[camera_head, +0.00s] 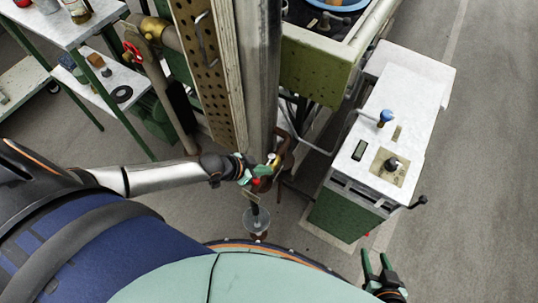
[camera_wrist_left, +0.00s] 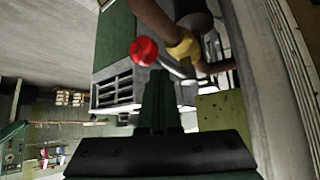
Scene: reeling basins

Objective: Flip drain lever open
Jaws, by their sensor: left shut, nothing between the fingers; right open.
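The drain lever shows in the left wrist view as a red round knob (camera_wrist_left: 144,51), with a thin grey rod running from near it toward a yellow collar (camera_wrist_left: 186,47) on a brown pipe (camera_wrist_left: 156,18). In the head view the red knob (camera_head: 256,182) is small and close to my left gripper (camera_head: 262,173). In the wrist view the shut, empty fingers of my left gripper (camera_wrist_left: 158,78) end just below the knob; whether they touch it I cannot tell. My right gripper (camera_head: 376,264) is open and empty at the bottom right of the head view.
A green and white cabinet (camera_head: 410,95) with a blue knob (camera_head: 385,117) stands to the right. A tall grey column (camera_head: 258,70) and perforated beam (camera_head: 207,60) rise beside the left gripper. A shelf (camera_head: 45,20) stands at upper left. Floor at far right is clear.

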